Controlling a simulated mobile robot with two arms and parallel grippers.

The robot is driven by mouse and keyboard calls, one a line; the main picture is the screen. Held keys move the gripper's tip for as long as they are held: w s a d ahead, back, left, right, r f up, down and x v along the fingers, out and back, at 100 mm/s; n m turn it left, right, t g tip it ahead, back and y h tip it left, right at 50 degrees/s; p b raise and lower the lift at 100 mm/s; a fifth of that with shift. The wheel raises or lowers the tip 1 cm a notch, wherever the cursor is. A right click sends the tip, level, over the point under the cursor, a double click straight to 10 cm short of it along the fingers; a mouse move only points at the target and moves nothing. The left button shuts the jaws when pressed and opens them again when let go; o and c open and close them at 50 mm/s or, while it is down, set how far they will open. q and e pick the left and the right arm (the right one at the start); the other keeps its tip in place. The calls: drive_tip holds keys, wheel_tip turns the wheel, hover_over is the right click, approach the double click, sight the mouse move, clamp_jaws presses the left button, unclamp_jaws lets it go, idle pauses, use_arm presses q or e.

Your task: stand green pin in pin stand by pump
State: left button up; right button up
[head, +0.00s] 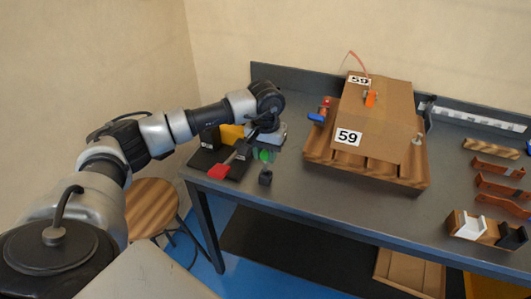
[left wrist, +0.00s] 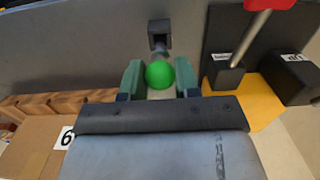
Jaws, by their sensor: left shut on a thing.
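The green pin shows as a round green head (left wrist: 159,75) between the fingers of my left gripper (head: 265,154). The gripper is shut on it, and the pin's green (head: 264,156) also shows small in the head view. A short grey part shows beyond the head, toward a small black block, the pin stand (head: 265,178), which also shows in the left wrist view (left wrist: 160,34). I cannot tell whether the pin's tip touches or enters the stand. The pump (head: 231,134), with yellow body, black base and red handle (head: 219,172), stands left of the gripper. My right gripper is not in view.
A brown box labelled 59 (head: 375,115) sits on a wooden pallet (head: 365,168) to the right. Red-brown bars (head: 497,186) and a white-and-black holder (head: 487,230) lie at far right. Bare tabletop (head: 330,205) lies in front. A stool (head: 152,205) stands at left.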

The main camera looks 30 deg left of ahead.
sight(266, 162)
use_arm(q)
drive_tip(key=shift+f+b, duration=0.4)
drive_tip(key=shift+f+b, duration=1.35)
drive_tip(key=shift+f, duration=0.2)
drive_tip(key=o, duration=1.1)
drive_tip(key=shift+r, duration=0.15)
wheel_tip(266, 162, up, 11)
drive_tip(key=shift+f, duration=0.2)
